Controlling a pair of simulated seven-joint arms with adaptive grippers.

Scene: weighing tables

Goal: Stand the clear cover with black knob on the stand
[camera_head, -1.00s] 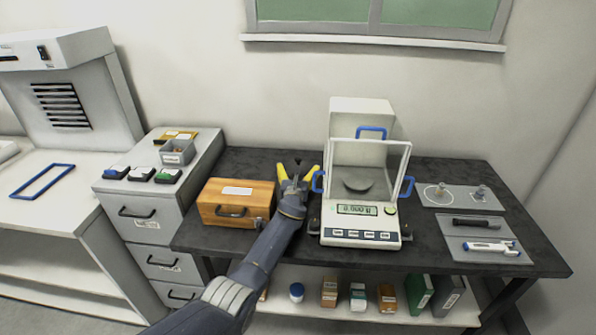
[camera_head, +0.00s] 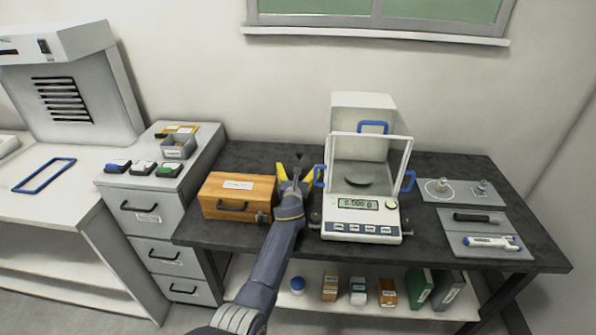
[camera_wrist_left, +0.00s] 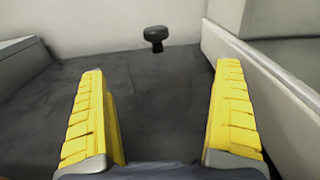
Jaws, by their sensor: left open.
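A black knob-like piece (camera_head: 298,156) on a short stem is beyond my left gripper (camera_head: 295,176) at the back of the dark table. It shows ahead, between and beyond the fingers, in the left wrist view (camera_wrist_left: 156,36). I see no clear wall around it and cannot tell whether it is the cover's knob or part of the stand. My left gripper's yellow fingers (camera_wrist_left: 162,118) are wide apart with nothing between them. My right gripper is not in view.
A balance (camera_head: 363,228) with blue-handled doors stands close right of my left gripper. A wooden case (camera_head: 237,194) is close on the left. A grey mat (camera_head: 460,192) at the right bears small clear items. Another mat (camera_head: 490,256) is in front of it.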

